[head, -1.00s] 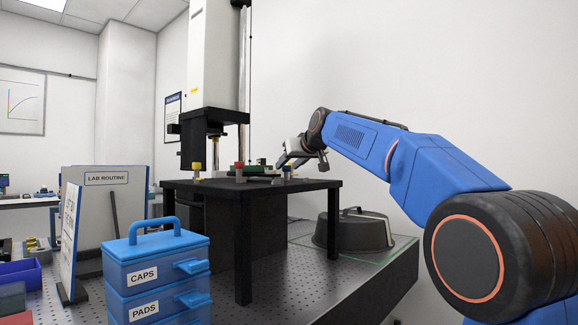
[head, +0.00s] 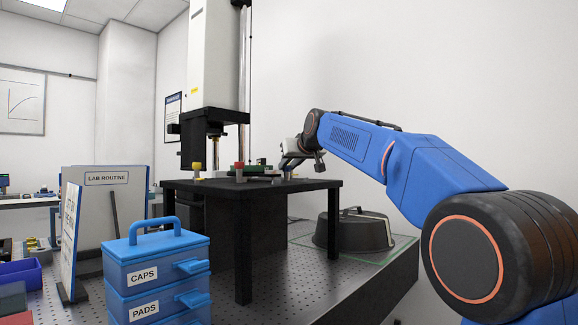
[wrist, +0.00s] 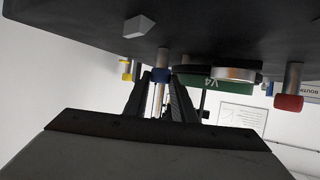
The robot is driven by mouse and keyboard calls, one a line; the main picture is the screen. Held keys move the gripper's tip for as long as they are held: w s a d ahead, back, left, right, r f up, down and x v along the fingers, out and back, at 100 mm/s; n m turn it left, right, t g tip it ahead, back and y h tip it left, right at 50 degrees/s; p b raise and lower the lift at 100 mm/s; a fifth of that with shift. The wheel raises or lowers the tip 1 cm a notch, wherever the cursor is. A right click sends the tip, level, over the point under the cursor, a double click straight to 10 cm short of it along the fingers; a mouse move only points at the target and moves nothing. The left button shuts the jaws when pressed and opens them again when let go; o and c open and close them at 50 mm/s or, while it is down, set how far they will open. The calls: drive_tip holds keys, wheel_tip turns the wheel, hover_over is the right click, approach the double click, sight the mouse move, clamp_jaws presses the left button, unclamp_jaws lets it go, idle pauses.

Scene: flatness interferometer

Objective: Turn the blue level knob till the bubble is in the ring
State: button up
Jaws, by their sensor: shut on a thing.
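The blue level knob (wrist: 161,75) is at the black stage plate (wrist: 80,30), which appears upside down in the wrist view. My gripper (wrist: 160,88) has its two dark fingers on either side of this knob and is shut on it. In the head view my gripper (head: 288,168) is at the right part of the black table top (head: 320,184), and the knob is mostly hidden there. A red knob (head: 239,167) and a yellow knob (head: 197,168) stand on the same top. The bubble and its ring cannot be made out in either view.
A green V4 part (wrist: 203,82) with a metal disc (wrist: 236,74) sits close beside my fingers. The white instrument column (head: 212,55) rises behind the table.

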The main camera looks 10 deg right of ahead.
drive_tip(key=shift+a+m+h, duration=0.2)
drive_tip(key=shift+m+h, duration=0.55)
drive_tip(key=shift+h, duration=0.15)
drive_tip(key=shift+a+m+h, duration=0.15)
drive_tip(key=shift+m+h, duration=0.6)
drive_tip(key=shift+h, duration=0.15)
drive_tip(key=shift+a+m+h, duration=0.1)
drive_tip(key=shift+m+h, duration=0.8)
drive_tip(key=shift+h, duration=0.1)
drive_tip(key=shift+m+g+h, duration=0.3)
drive_tip(key=shift+m+h, duration=0.1)
drive_tip(key=shift+h, duration=0.1)
drive_tip(key=shift+f, duration=0.1)
drive_tip(key=o, duration=1.1)
drive_tip(key=shift+c, duration=0.2)
drive_tip(key=shift+s, duration=0.15)
drive_tip(key=v, duration=1.7)
